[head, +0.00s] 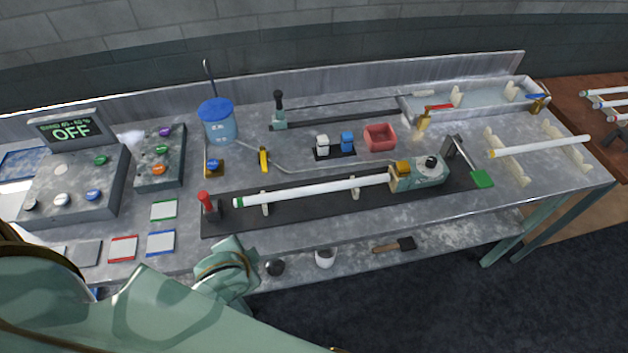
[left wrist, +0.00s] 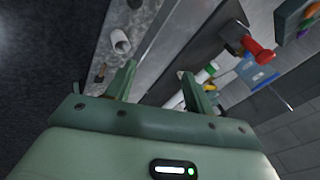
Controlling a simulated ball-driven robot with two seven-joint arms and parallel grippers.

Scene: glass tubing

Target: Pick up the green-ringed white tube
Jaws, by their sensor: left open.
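The green-ringed white tube (head: 310,191) lies level across two cream supports on a black base. Its green ring is near its left end, and its right end meets a teal and brass machine (head: 418,174). In the left wrist view, the ringed end of the tube (left wrist: 203,75) shows beyond the right finger, which partly hides the rest. My left gripper (left wrist: 158,82) is open, with nothing between its fingers. In the head view, my left gripper (head: 238,262) is at the bench's front edge, in front of and apart from the tube. My right gripper is not in view.
A red-topped post (head: 206,203) stands just left of the tube's end. A yellow-ringed white tube (head: 540,146) rests on a rack at right. A white cup (head: 325,258) and a brush (head: 393,245) are on the lower shelf. A control box (head: 75,185) fills the left.

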